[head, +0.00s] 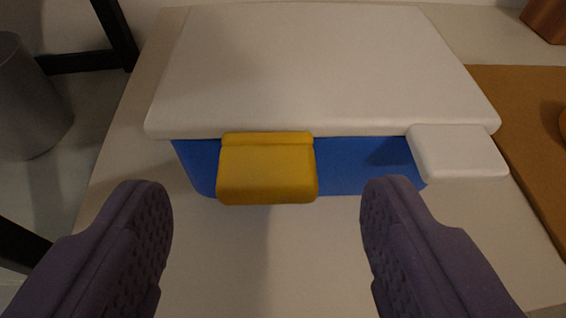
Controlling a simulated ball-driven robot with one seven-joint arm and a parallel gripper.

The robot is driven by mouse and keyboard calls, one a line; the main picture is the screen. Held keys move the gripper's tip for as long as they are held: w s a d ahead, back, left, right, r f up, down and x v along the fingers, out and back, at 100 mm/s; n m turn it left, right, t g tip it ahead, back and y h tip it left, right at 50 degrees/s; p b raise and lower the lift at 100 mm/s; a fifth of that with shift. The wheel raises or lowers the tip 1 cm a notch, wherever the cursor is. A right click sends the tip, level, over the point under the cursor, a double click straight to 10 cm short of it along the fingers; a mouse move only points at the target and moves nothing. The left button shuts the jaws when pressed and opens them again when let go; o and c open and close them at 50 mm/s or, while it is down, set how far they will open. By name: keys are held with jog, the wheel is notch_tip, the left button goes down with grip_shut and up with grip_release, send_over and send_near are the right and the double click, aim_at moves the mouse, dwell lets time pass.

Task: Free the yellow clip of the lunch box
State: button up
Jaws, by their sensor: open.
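The lunch box has a blue body (352,164) and a white lid (318,68), and stands on a pale surface. The yellow clip (267,172) sits at the front edge of the lid, left of the middle, and hangs down over the blue wall. A white tab (457,152) sticks out at the front right corner of the lid. My gripper (265,190) is open and empty. Its two dark purple fingers are in the foreground, one left and one right of the yellow clip, with wide gaps. I see no contact with the clip.
The pale surface (265,265) in front of the box is bare. A brown board (528,135) lies to the right, with a wooden object (546,18) behind it. A grey cylindrical bin (32,98) and a dark frame (116,35) stand beyond the left edge.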

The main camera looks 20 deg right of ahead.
jog(key=shift+x, duration=1.05)
jog(key=shift+r, duration=0.1)
